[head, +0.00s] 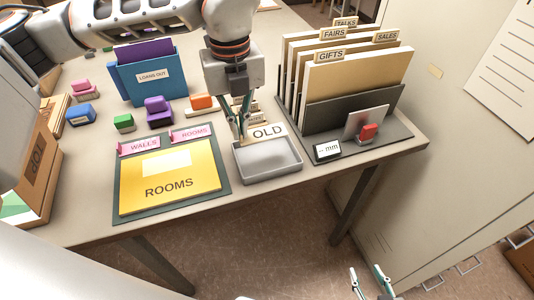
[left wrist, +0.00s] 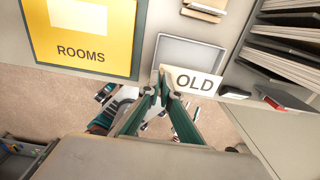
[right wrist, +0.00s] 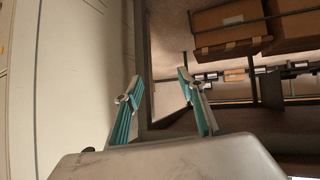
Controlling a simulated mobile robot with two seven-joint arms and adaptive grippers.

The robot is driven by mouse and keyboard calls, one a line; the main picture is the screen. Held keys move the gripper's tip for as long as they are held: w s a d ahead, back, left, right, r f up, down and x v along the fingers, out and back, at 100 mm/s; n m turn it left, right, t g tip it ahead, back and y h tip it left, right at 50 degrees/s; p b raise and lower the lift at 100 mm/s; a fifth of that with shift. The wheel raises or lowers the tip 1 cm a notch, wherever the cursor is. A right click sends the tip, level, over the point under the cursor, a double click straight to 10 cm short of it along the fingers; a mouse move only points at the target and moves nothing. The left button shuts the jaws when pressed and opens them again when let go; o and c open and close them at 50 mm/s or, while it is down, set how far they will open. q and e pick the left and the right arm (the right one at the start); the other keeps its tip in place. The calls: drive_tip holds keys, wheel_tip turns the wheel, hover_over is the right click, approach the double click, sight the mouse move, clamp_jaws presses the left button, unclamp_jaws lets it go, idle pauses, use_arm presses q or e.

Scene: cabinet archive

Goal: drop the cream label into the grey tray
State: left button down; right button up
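The cream label (head: 266,132) reads OLD. My left gripper (head: 242,134) is shut on its left end, and the label sticks out to the right of the fingertips. In the left wrist view the label (left wrist: 195,82) overlaps the near part of the grey tray (left wrist: 188,52), so it is held above the table. In the head view the grey tray (head: 268,174) lies at the table's front edge, looks empty, and the label shows just past its far rim. My right gripper (head: 371,279) is open and empty, low in front of the table; its spread fingers show in the right wrist view (right wrist: 155,88).
A yellow ROOMS folder (head: 170,185) lies left of the tray. A file rack (head: 345,125) with upright dividers and a red stamp (head: 368,132) stands to the right. A blue folder holder (head: 150,80) and several coloured blocks stand behind. A cabinet (head: 420,180) is at the right.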

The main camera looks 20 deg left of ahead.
use_arm(q)
drive_tip(key=shift+f+b, duration=1.6)
drive_tip(key=shift+f, duration=1.45)
drive_tip(key=c, duration=2.2)
unclamp_jaws()
wheel_tip(320, 180, up, 12)
drive_tip(key=shift+r, duration=0.1)
